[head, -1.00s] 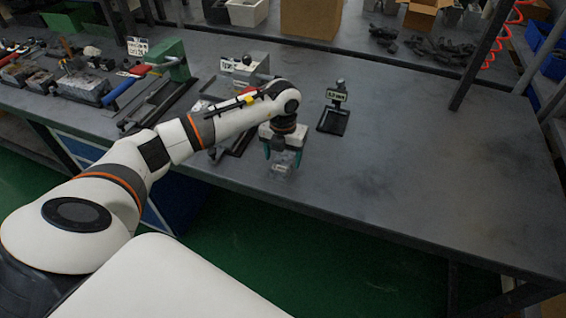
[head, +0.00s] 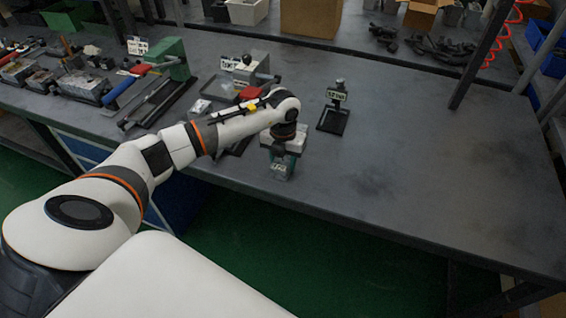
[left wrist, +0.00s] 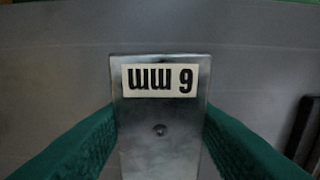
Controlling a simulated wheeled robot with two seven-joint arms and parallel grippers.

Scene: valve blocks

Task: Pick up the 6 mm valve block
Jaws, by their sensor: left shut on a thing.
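The 6 mm valve block (left wrist: 160,125) is a grey metal block with a white label that reads "6 mm" upside down in the left wrist view. In the head view the block (head: 281,171) shows at the lower end of my left gripper (head: 284,160), near the table's front edge. The green fingers of my left gripper (left wrist: 158,150) are shut on the block, one on each side. I cannot tell whether the block touches the table. My right gripper is not in view.
The grey table (head: 420,190) is clear to the right. A small black stand with a label (head: 334,108) stands behind my gripper. A green-and-red fixture (head: 165,75) and several metal parts lie to the left. A dark post (head: 483,55) rises at the back right.

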